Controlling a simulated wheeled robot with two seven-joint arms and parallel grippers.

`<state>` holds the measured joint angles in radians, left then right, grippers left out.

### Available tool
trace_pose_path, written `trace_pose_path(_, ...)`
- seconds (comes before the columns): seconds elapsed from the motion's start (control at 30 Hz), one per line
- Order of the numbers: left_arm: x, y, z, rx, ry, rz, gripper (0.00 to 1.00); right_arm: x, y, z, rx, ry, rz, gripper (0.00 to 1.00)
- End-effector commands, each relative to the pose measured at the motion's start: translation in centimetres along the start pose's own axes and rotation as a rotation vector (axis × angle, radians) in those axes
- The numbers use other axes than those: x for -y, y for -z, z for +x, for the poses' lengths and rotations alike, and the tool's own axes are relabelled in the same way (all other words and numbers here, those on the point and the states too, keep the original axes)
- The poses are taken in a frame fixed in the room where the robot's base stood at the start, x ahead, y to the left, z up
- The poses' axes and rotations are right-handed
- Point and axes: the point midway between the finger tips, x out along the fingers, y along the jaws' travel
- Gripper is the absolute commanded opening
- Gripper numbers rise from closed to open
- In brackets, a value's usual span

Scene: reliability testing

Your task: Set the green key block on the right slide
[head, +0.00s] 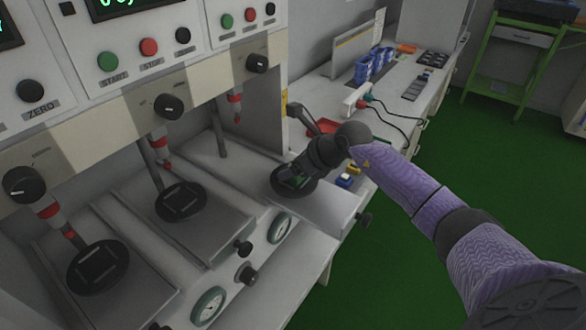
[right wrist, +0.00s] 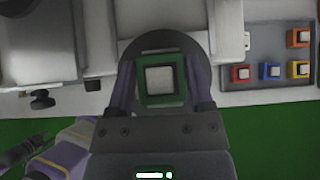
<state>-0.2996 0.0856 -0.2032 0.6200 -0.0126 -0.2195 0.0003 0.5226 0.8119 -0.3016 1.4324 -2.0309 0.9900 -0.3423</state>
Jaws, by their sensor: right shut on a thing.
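The green key block (right wrist: 140,85) is a green square with a pale centre. It sits between the two fingers of my right gripper (right wrist: 160,98), which is shut on it. In the head view my right gripper (head: 297,178) is down at the right slide (head: 325,205), over its round black plate (head: 275,181). A bit of the green block (head: 296,182) shows there. In the right wrist view the black plate (right wrist: 160,44) lies behind the block. I cannot tell whether block and plate touch. My left gripper is not identifiable in either view.
Two more slides with black plates (head: 97,267) (head: 182,202) lie to the left, under red-tipped plungers (head: 235,108). A tray (right wrist: 257,38) beside the right slide holds red (right wrist: 240,74), blue (right wrist: 270,72), orange (right wrist: 298,38) and yellow blocks. Knobs (head: 243,247) stick out in front.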

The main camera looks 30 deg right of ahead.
Motion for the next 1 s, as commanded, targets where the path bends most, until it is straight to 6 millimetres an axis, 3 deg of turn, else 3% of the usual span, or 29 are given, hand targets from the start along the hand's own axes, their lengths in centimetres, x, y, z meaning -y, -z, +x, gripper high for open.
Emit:
trace_pose_path(0.3, 0.8, -0.4, 0.3, 0.008, 0.013, 0.004, 0.59, 0.0, 0.2, 0.3, 0.002, 0.001, -0.001, 0.05)
trace_pose_path(0.33, 0.9, -0.4, 0.2, 0.008, 0.014, 0.005, 0.59, 0.0, 0.2, 0.2, 0.001, 0.001, -0.001, 0.73)
trace_pose_path(0.47, 1.0, -0.4, 0.1, 0.008, 0.015, 0.004, 0.59, 0.0, 0.1, 0.2, 0.002, 0.001, -0.001, 1.0)
trace_pose_path(0.77, 0.8, -0.4, -0.3, 0.007, 0.012, 0.002, 0.59, 0.1, -0.2, -0.4, 0.002, 0.002, -0.002, 1.0)
trace_pose_path(0.87, 0.7, -0.3, -0.7, 0.006, 0.011, 0.002, 0.59, 0.1, -0.2, -2.2, 0.001, 0.005, -0.005, 1.0)
trace_pose_path(1.0, 0.5, -0.2, -1.4, 0.004, 0.009, 0.001, 0.59, 0.1, -0.1, -6.2, -0.003, 0.006, -0.006, 1.0)
